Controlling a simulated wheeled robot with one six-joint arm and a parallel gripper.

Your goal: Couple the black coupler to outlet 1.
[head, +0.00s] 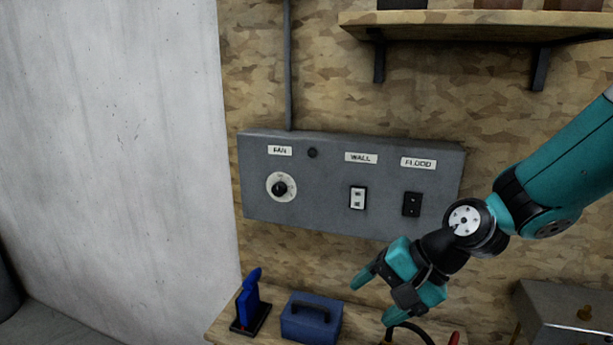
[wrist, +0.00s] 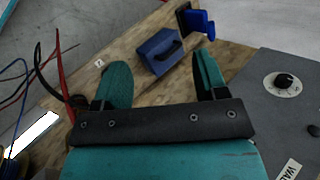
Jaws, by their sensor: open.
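My gripper (head: 374,300) is open and empty, tilted down over the wooden bench below the grey panel; its two teal fingers also show in the wrist view (wrist: 161,62). A black curved hose or cable (head: 412,328) rises at the bottom of the head view, just right of the fingers, and a red one (head: 454,338) stands beside it. In the wrist view a black line (wrist: 40,62) and a red line (wrist: 60,68) are left of the fingers. I cannot tell which end is the black coupler. A grey metal box with brass fittings (head: 565,318) is at lower right; no outlet number is readable.
A blue toolbox (head: 309,320) and a blue upright tool (head: 248,303) stand on the bench (head: 225,325). The grey panel (head: 325,185) on the wall carries a dial, a socket and a switch. A shelf (head: 470,22) is above. Thin blue wires (wrist: 15,75) show at the wrist view's left.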

